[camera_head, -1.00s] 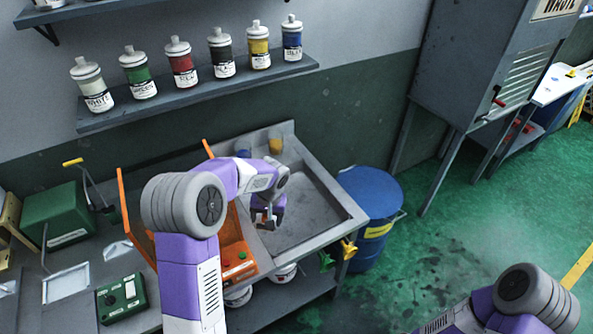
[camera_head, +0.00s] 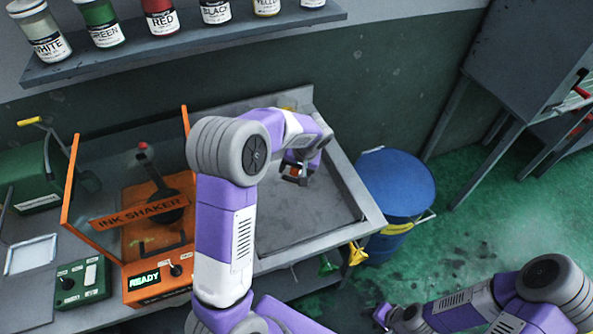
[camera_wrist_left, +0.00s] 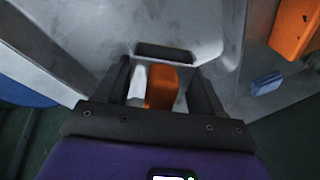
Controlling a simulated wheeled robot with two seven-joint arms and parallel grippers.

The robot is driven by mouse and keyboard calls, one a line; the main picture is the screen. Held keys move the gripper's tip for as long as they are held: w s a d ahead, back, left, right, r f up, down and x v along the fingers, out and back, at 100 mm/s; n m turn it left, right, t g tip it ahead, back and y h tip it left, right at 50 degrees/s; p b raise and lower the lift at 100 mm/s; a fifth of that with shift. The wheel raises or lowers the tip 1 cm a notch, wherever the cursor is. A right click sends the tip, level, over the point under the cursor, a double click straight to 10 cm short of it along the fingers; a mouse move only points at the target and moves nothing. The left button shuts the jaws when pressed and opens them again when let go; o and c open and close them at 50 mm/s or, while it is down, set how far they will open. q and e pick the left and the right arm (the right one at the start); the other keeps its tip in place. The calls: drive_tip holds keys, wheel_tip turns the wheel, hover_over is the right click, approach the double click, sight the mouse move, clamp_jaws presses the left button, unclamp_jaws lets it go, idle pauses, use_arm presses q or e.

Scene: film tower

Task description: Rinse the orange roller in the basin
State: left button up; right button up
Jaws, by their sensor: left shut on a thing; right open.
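The basin (camera_head: 285,215) is a grey metal sink with a raised back edge, right of the orange machine. My left gripper (camera_head: 295,173) hangs over its right-hand part and is shut on the orange roller. The roller shows only as a small orange patch in the head view; in the left wrist view the orange roller (camera_wrist_left: 160,88) sits between the fingers of my left gripper (camera_wrist_left: 160,98), beside a white part. Whether it touches the basin floor I cannot tell. My right gripper (camera_head: 384,314) is open and empty at the bottom of the head view, low and partly cut off.
An orange ink shaker (camera_head: 158,215) reading READY stands left of the basin. A blue drum (camera_head: 396,184) stands right of it. Yellow (camera_head: 357,254) and green (camera_head: 328,267) handles stick out at the front. A shelf of ink bottles (camera_head: 180,42) hangs above.

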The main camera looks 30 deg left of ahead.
use_arm(q)
drive_tip(key=shift+s+f, duration=0.1)
drive_tip(key=shift+f, duration=0.25)
wheel_tip(320, 180, down, 9)
drive_tip(key=b, duration=0.7)
drive_tip(key=shift+r, duration=0.25)
drive_tip(key=shift+r+p, duration=2.6)
drive_tip(key=shift+r, duration=1.2)
drive_tip(key=shift+r+p, duration=1.4)
drive_tip(key=shift+r, duration=0.65)
drive_tip(key=shift+f, duration=0.1)
